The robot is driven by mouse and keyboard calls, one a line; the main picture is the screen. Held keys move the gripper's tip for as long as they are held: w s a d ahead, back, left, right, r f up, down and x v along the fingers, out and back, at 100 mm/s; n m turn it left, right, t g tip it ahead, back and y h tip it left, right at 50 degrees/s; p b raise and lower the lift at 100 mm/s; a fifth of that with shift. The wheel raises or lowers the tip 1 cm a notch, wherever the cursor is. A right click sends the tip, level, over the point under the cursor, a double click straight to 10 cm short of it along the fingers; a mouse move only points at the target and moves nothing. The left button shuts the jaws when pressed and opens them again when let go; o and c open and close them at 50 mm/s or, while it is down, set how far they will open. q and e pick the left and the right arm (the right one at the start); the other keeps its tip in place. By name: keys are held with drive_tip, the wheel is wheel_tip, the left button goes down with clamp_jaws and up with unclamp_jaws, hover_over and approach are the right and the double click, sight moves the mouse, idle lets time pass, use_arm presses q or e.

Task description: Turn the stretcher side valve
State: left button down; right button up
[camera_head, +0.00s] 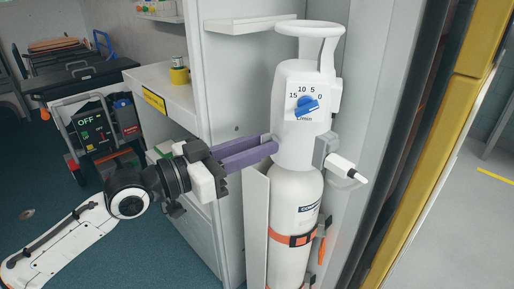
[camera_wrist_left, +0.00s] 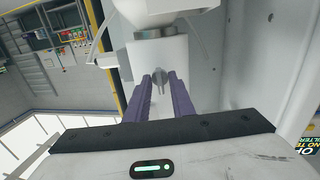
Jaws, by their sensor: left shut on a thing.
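The white oxygen cylinder (camera_head: 293,215) stands upright, with a white regulator head (camera_head: 298,135) and a carry handle on top. A blue dial (camera_head: 307,106) with a scale from 0 to 15 is on its front. My left gripper (camera_head: 270,143) comes in from the left, with its purple fingertips at the left side of the head. In the left wrist view a small grey side valve (camera_wrist_left: 158,76) lies between the fingertips of the left gripper (camera_wrist_left: 160,82), which is shut on it. The valve is hidden behind the fingers in the head view. My right gripper is not in view.
A grey and white outlet (camera_head: 345,170) juts from the head's right side. An orange strap (camera_head: 291,238) rings the cylinder. A white cabinet (camera_head: 178,95) with a yellow tape roll (camera_head: 179,75) stands behind my left arm. A yellow door edge (camera_head: 440,150) is at right.

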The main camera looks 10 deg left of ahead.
use_arm(q)
drive_tip(key=shift+f, duration=0.1)
idle(0.5)
drive_tip(key=c, duration=1.9)
unclamp_jaws()
drive_tip(key=v, duration=1)
drive_tip(key=shift+s, duration=0.15)
